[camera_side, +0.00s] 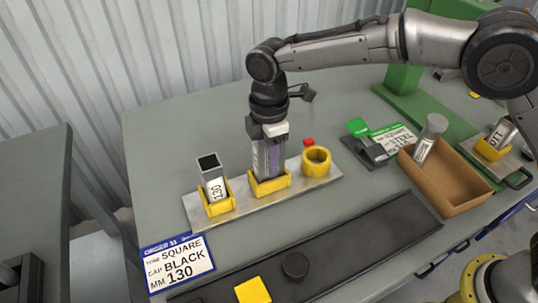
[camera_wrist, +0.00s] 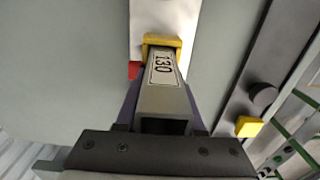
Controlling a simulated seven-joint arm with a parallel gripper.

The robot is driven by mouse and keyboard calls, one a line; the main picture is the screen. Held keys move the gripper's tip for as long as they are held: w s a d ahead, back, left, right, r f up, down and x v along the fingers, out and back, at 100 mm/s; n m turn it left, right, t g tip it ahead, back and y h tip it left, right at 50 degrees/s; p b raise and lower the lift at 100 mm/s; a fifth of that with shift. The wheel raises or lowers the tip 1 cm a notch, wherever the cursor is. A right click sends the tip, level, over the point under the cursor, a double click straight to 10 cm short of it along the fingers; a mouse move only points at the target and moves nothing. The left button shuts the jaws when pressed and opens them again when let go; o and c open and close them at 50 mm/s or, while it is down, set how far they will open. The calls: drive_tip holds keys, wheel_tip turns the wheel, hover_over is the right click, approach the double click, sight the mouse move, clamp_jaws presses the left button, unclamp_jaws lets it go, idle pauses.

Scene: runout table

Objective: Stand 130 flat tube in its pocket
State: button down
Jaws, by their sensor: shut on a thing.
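My gripper (camera_side: 268,160) is shut on a grey flat tube (camera_side: 262,160), which stands about upright between its purple fingers. In the wrist view the tube (camera_wrist: 165,100) shows an open top and a label reading 130. Its lower end meets the yellow middle pocket (camera_side: 270,186) on the pale plate. The pocket (camera_wrist: 163,40) also shows at the tube's far end in the wrist view. The tube's lower end is hidden by the pocket wall, so I cannot tell whether it is fully seated.
Another tube labelled 130 (camera_side: 212,180) leans slightly in the left pocket (camera_side: 218,203). A round yellow holder (camera_side: 316,161) is on the right. A black cap (camera_side: 295,266) and yellow block (camera_side: 253,291) lie in front. A cardboard box (camera_side: 440,190) holds a tube. An order card (camera_side: 178,263) reads SQUARE, BLACK, 130.

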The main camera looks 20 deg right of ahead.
drive_tip(key=shift+f, duration=0.65)
drive_tip(key=shift+c, duration=2.2)
unclamp_jaws()
drive_tip(key=shift+f, duration=0.15)
drive_tip(key=shift+s, duration=0.1)
wheel_tip(320, 180, up, 14)
